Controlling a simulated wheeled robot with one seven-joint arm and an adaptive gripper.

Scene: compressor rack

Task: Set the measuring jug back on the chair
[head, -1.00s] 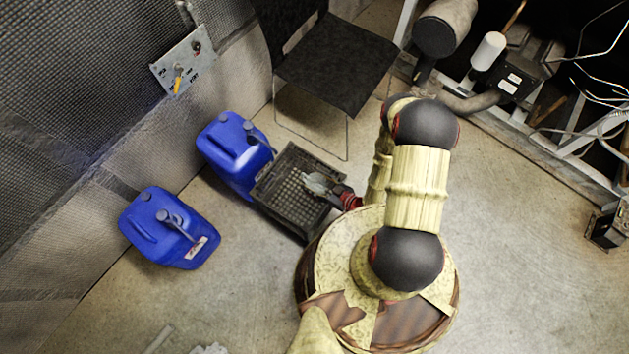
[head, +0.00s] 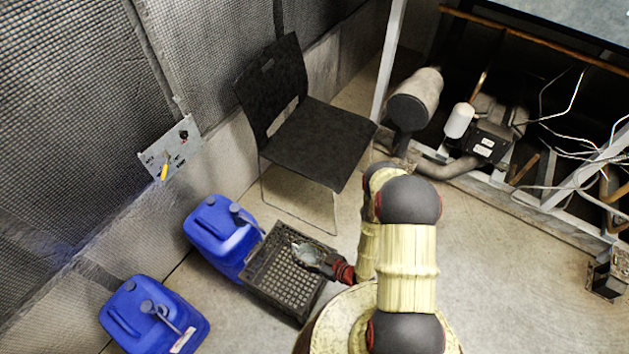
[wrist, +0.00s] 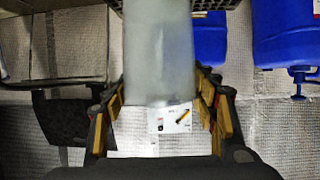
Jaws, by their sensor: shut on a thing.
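My gripper (head: 322,264) is shut on the measuring jug (head: 307,253), a clear, pale vessel. In the head view the jug appears over the black crate (head: 283,287); its height above the crate is hard to judge. In the wrist view the translucent jug (wrist: 158,50) lies between the two fingers of my gripper (wrist: 160,105), and its far end runs off the top edge. The black chair (head: 320,145) stands behind the crate, with its seat bare. Part of the chair seems to show at the left of the wrist view.
Two blue canisters (head: 220,238) (head: 150,322) stand left of the crate by the wall. A grey switch panel (head: 172,148) is on the wall. A compressor rack (head: 480,140) with pipes and wires fills the right back. Floor between chair and rack is clear.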

